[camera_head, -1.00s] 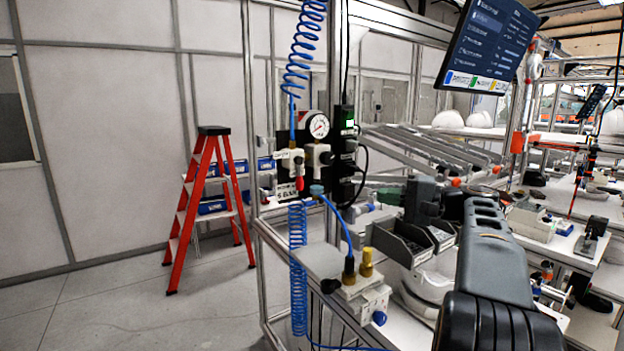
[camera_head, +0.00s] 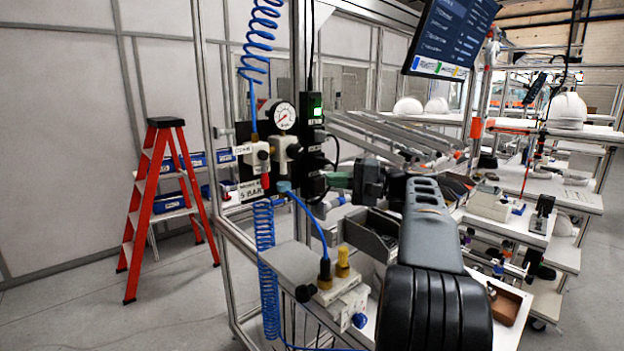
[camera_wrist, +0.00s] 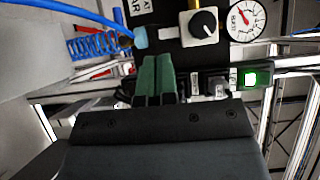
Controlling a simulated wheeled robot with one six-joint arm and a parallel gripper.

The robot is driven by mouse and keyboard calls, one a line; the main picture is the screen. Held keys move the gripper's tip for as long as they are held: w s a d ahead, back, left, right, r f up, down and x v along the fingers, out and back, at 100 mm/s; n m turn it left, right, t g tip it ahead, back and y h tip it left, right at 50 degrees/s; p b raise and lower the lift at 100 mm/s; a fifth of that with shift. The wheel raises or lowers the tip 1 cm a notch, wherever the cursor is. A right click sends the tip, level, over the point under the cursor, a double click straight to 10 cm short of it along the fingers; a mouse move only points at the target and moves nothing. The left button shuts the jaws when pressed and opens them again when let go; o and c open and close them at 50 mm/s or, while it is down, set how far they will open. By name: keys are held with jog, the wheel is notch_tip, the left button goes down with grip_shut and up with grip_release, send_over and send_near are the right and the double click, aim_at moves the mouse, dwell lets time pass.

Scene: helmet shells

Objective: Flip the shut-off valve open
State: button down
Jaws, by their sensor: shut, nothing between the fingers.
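The shut-off valve (camera_head: 257,156) is a pale block with a red lever (camera_head: 265,181) pointing down, on the black panel below the blue coiled hose. A pressure gauge (camera_head: 284,115) and a regulator with a black knob (camera_head: 293,151) are to its right. My gripper (camera_head: 331,180) is shut and empty, right of the panel and apart from the valve. In the wrist view its green fingers (camera_wrist: 155,62) are together, below the teal fitting (camera_wrist: 140,38) and the regulator knob (camera_wrist: 203,22). I cannot make out the valve lever in the wrist view.
A black unit with a green light (camera_head: 317,105) and cables stands between the panel and my arm. A blue hose (camera_head: 312,222) loops down to a fitting on the bench below. Grey bins (camera_head: 368,235) are under my arm. A red ladder (camera_head: 155,205) stands at left.

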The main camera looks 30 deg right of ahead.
aim_at(264, 172)
jog(key=s+a+p+x, duration=0.2)
jog(key=p+x, duration=0.1)
jog(key=x, duration=0.9)
jog(key=shift+s+f, duration=0.1)
jog(key=shift+f, duration=0.05)
